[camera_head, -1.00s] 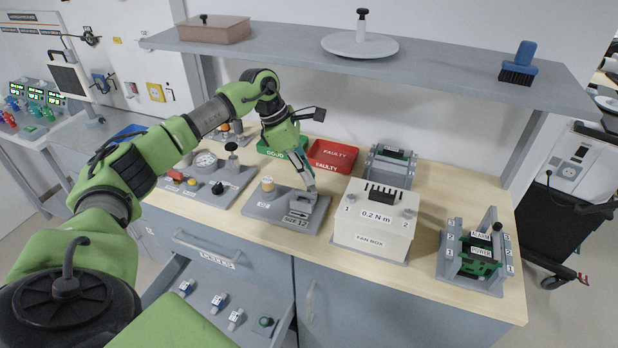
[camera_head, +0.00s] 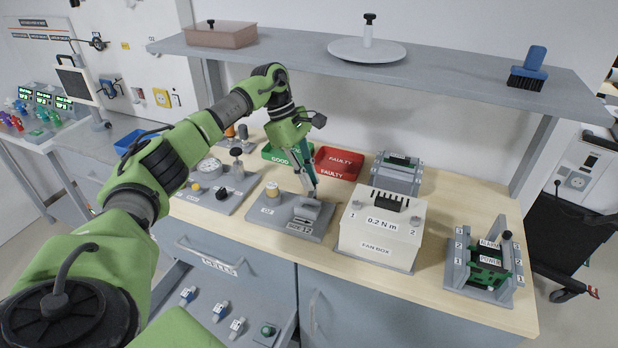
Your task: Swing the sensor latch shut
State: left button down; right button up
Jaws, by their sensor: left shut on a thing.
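A grey fixture plate (camera_head: 268,213) lies on the bench and carries a tan-topped sensor cylinder (camera_head: 272,190). A grey sensor latch block (camera_head: 309,210) sits on the plate's right side, above a "SIZE 12" label. My left gripper (camera_head: 312,193) points down, with its fingertips at the top of the latch, and is shut on it. The fingers hide part of the latch, and how far it is swung cannot be told. My right gripper is out of view.
A gauge fixture (camera_head: 225,190) is on the left. The green GOOD tray (camera_head: 275,154) and red FAULTY tray (camera_head: 338,163) lie behind. A shelf (camera_head: 440,78) overhangs the bench; an open drawer (camera_head: 190,330) is below.

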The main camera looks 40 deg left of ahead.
pick_arm(q)
jog(key=c, duration=2)
grip_release()
jog(key=shift+c, duration=0.2)
jog(key=v, duration=0.7)
jog(key=shift+r, duration=0.3)
jog(key=shift+a, duration=0.1)
